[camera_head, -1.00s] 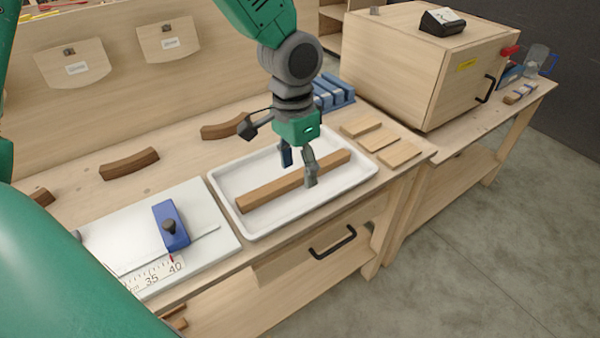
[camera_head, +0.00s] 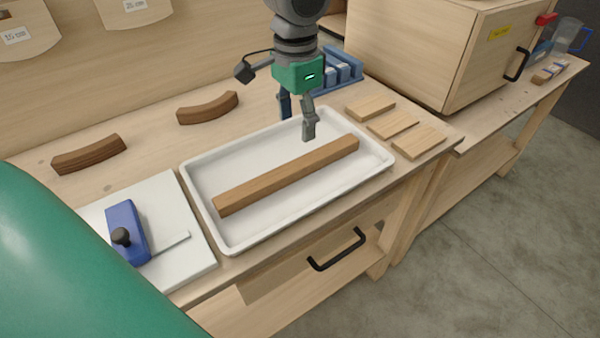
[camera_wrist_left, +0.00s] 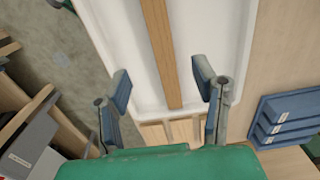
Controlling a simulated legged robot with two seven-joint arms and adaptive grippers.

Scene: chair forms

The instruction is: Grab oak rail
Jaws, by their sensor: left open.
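The oak rail (camera_head: 285,176) is a long, straight brown bar lying in a white tray (camera_head: 232,246) on the bench. My left gripper (camera_head: 297,125) is over the tray, toward the rail's right half and its back side in the head view. Its fingers are apart with nothing between them. In the left wrist view the rail (camera_wrist_left: 161,50) runs away from between the two open fingertips (camera_wrist_left: 162,90), and the gripper appears apart from it. My right gripper is not in view.
Three thin wooden pieces (camera_head: 392,126) lie right of the tray. A blue rack (camera_head: 340,70) stands behind it. Two curved dark wood pieces (camera_head: 88,154) lie at the back left. A white board with a blue stop block (camera_head: 127,232) is left. A wooden cabinet (camera_head: 425,50) stands behind right.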

